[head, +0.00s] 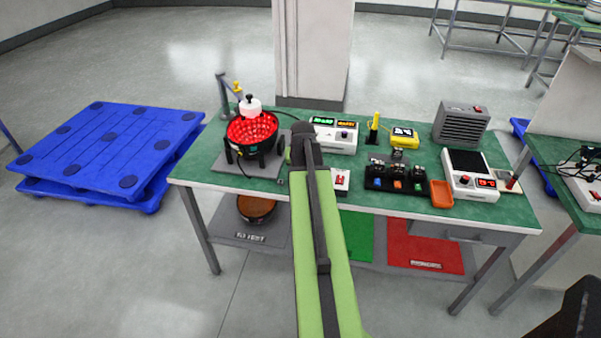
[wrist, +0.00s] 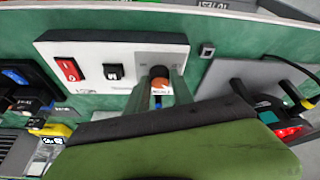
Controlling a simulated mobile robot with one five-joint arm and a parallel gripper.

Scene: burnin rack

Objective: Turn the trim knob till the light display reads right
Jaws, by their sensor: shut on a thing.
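The trim knob (wrist: 159,74), dark with an orange part, sits on a grey plate at one end of a white switch box (wrist: 85,52). My gripper (wrist: 161,92) is shut on the knob, one finger on each side. In the head view my arm hides the knob and gripper, and only part of the white switch box (head: 341,181) shows. A light display (head: 334,121) with a green and an amber readout is on a white instrument behind my arm. Its characters are too small to read.
A red basket device (head: 252,128) on a grey plate stands left of my arm. To the right are a yellow meter (head: 404,138), a black block with coloured parts (head: 396,178), an orange tray (head: 441,194) and a grey heater-like box (head: 461,124). Blue pallets (head: 100,150) lie left.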

